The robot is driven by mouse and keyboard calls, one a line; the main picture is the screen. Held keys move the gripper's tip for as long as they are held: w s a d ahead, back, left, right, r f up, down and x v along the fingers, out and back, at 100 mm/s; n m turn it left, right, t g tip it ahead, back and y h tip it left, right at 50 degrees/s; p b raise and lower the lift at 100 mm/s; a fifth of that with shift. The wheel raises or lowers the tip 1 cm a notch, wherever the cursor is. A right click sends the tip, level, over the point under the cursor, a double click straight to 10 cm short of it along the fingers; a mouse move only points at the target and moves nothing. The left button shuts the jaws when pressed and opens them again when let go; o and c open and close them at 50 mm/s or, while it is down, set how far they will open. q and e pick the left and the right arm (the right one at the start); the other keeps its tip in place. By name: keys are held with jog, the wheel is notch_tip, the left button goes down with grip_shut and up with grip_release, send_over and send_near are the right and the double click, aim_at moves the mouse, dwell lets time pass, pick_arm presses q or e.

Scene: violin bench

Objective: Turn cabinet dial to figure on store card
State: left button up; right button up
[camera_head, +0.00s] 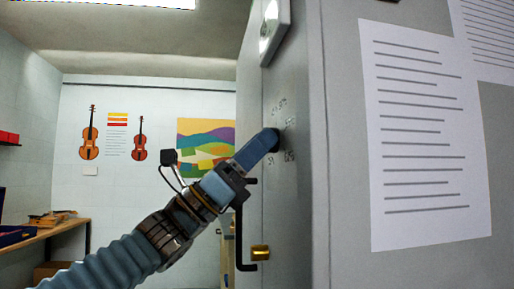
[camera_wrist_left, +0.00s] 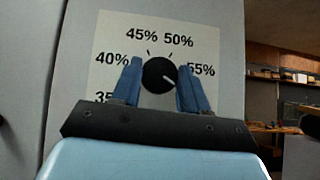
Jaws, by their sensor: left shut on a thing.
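The cabinet dial (camera_wrist_left: 159,74) is a round black knob with a pale pointer mark. In the left wrist view it sits between the fingers of my left gripper (camera_wrist_left: 157,84), which is shut on it. The dial's scale (camera_wrist_left: 200,48) shows 40%, 45%, 50% and 55%, with 35 partly hidden by a finger. In the head view my left gripper (camera_head: 275,139) reaches the cabinet front (camera_head: 285,195), and it hides most of the dial. No store card figure is readable here. My right gripper is not in view.
A lined paper (camera_head: 425,135) hangs on the cabinet's near side. A black handle (camera_head: 239,240) and a brass piece (camera_head: 260,252) are below the left gripper. A wooden bench (camera_head: 45,232) stands at the far left. Violin pictures (camera_head: 89,135) hang on the back wall.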

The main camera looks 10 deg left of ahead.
pick_arm(q)
jog(key=shift+s+r+n+t+y+b, duration=0.1)
jog(key=shift+n+t+y+b, duration=0.25)
jog(key=shift+n+t+y, duration=1.4)
jog(key=shift+s+f+n+t+y+b, duration=0.1)
jog(key=shift+n+t+y+b, duration=0.5)
jog(key=shift+n+t, duration=1.95)
jog(key=shift+s+r+n+t+y+b, duration=0.1)
jog(key=shift+n+t+y, duration=1.35)
jog(key=shift+n, duration=1.55)
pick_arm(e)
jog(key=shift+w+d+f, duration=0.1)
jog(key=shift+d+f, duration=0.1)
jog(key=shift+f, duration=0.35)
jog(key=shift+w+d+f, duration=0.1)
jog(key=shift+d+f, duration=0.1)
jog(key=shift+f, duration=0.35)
pick_arm(q)
jog(key=shift+n+y, duration=0.3)
jog(key=shift+y, duration=0.1)
jog(key=o, duration=1.1)
jog(key=shift+d, duration=0.1)
jog(key=shift+c, duration=0.2)
